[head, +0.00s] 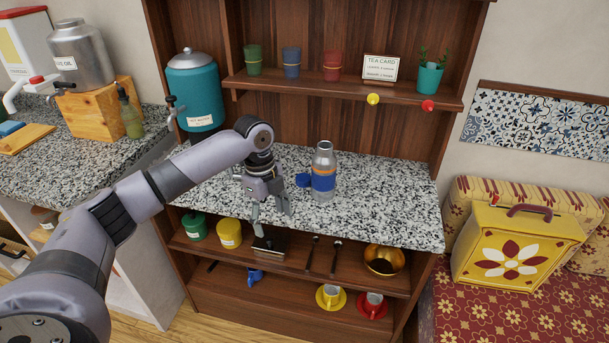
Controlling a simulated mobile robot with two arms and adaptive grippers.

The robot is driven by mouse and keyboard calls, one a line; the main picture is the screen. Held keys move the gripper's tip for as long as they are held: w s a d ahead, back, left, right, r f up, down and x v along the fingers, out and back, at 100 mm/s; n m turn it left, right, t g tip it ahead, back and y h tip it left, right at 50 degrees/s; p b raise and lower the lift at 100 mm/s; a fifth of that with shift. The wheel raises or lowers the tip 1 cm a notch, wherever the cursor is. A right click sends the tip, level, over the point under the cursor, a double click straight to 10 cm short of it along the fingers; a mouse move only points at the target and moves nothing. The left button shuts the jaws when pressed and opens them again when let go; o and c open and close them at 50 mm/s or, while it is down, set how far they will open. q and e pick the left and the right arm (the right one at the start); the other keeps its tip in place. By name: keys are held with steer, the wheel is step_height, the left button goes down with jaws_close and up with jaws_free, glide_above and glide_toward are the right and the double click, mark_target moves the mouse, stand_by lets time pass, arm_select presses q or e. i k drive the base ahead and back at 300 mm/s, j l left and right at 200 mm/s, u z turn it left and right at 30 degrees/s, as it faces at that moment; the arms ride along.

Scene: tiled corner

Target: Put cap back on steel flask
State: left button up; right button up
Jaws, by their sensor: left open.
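The steel flask (323,172) stands upright on the speckled stone counter (390,200), with a blue and orange band round its body. Its top looks uncapped. A small blue cap (303,180) lies on the counter just left of the flask, close to its base. My left gripper (271,218) is open and empty, with fingers pointing down near the counter's front edge. It is left of and in front of the cap and flask, touching neither as far as I can tell. My right gripper is not in view.
A teal dispenser (195,95) stands at the counter's back left. A shelf (350,86) above holds several cups, a tea card (380,68) and a plant pot (429,78). Below are canisters, a golden bowl (383,260) and cups on saucers. The counter right of the flask is clear.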

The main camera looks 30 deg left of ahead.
mark_target(325, 162)
steer(key=i+j, duration=0.15)
steer(key=i, duration=0.3)
steer(key=i+j, duration=0.15)
steer(key=i, duration=0.3)
